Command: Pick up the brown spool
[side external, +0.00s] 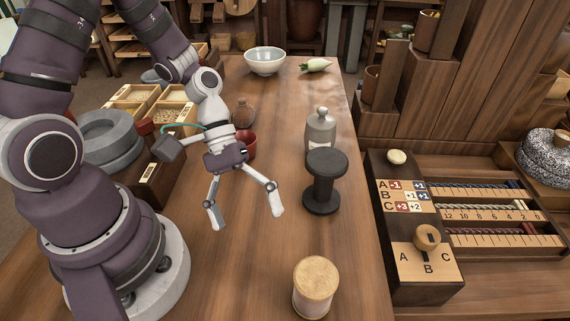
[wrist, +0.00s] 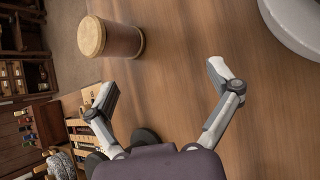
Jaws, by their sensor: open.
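A short spool with a pale tan top and a brown body (side external: 315,290) stands upright near the front of the table. It also shows at the top left of the wrist view (wrist: 122,40), with its brown side between pale rims. A black spool (side external: 325,180) stands upright farther back, right of my gripper. My gripper (side external: 245,212) is open above the table, behind and left of the brown spool and apart from it. In the wrist view its spread fingers (wrist: 163,85) have only bare wood between them.
A red cup (side external: 245,145), white bowl (side external: 264,61) and white vegetable (side external: 315,65) are farther back. A dark lettered box (side external: 425,265) is at the right. The table between my gripper and the brown spool is clear.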

